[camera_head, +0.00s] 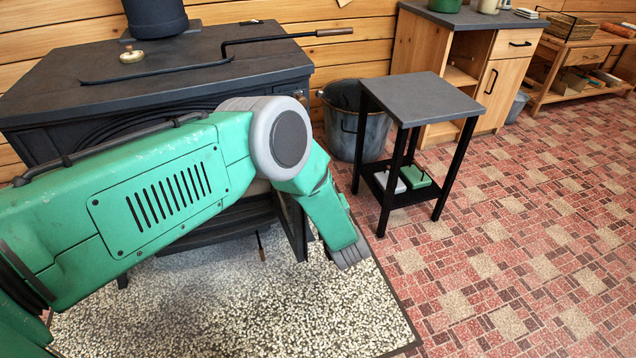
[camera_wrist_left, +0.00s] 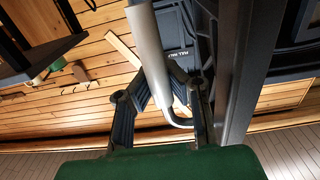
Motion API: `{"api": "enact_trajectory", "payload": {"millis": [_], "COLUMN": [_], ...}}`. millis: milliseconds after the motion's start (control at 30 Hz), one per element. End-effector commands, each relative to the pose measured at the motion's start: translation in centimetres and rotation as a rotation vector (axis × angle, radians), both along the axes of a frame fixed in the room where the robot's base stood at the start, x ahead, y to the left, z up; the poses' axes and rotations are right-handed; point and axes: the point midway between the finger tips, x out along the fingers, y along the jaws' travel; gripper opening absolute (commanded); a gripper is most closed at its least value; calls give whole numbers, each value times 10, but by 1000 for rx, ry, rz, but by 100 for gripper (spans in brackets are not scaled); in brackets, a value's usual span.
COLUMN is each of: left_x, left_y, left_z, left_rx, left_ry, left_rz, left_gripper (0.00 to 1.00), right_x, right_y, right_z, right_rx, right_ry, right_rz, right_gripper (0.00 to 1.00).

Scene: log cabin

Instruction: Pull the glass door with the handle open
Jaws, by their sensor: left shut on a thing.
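The black stove (camera_head: 60,90) stands at the left in the head view. Its door (camera_head: 293,228) juts out from the stove front as a dark upright panel, partly hidden by my left arm. In the left wrist view the door's dark frame edge (camera_wrist_left: 235,75) runs beside the pale metal handle (camera_wrist_left: 148,45). My left gripper (camera_wrist_left: 162,82) has its two dark fingers on either side of the handle and is shut on it. The door's glass is not clearly visible. My right gripper is in neither view.
A small table (camera_head: 422,98) with black legs stands right of the stove, close to my left forearm. A metal bucket (camera_head: 350,135) is behind it. A poker (camera_head: 285,38) lies on the stove top. The tiled floor (camera_head: 530,230) at the right is clear.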

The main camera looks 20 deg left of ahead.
Motion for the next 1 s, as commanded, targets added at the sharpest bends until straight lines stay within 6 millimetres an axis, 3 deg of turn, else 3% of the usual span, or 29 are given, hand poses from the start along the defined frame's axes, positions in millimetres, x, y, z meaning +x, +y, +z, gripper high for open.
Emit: {"api": "enact_trajectory", "payload": {"millis": [33, 200, 300, 333, 700, 1000], "left_x": [-2, -2, -2, -2, -3, -43], "left_y": [-7, -8, -8, -8, -5, -42], "left_z": [-4, -4, -3, -3, -2, -2], "left_rx": [-9, -8, -7, -7, -5, -3], "left_ry": [8, 9, 8, 8, 3, 7], "left_rz": [-11, -11, -11, -10, -4, -8], "left_gripper": [0, 0, 35, 37, 37, 37], "right_x": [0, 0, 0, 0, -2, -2], "right_y": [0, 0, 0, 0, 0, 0], "right_z": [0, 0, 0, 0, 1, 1], "right_rx": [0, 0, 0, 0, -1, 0], "right_ry": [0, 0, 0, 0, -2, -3], "right_rz": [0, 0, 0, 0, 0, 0], "right_gripper": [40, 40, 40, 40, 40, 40]}}
